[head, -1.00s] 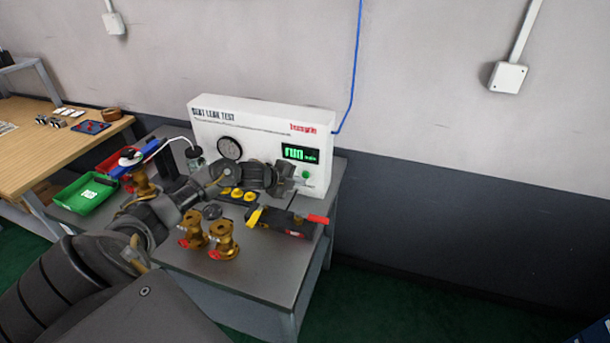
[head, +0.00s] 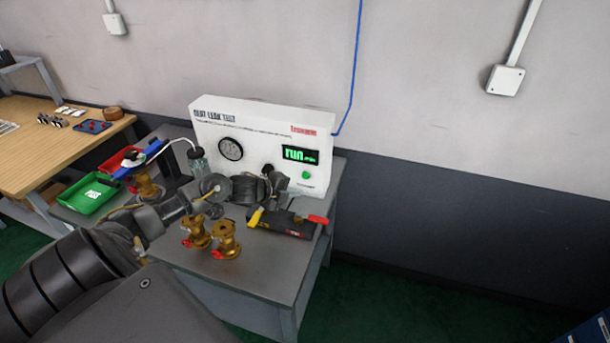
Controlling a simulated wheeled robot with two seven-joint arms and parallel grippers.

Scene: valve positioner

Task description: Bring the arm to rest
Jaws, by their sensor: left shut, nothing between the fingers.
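My left arm comes in from the lower left and reaches over the grey bench (head: 268,272). My left gripper (head: 286,198) is shut and empty, low in front of the white seat leak test unit (head: 262,127). The unit has a round dial gauge (head: 230,149), a green-lit display (head: 299,155) reading "run" and a green button (head: 306,175). The clamp fixture (head: 283,223) with yellow and red handles lies just below the gripper; I cannot tell whether they touch. My right gripper is not in view.
Two brass valves (head: 212,236) stand in front of the arm, and another brass valve (head: 148,188) stands to its left. A green tray (head: 88,194) and a red tray (head: 121,160) sit at the bench's left. The bench's front right is clear.

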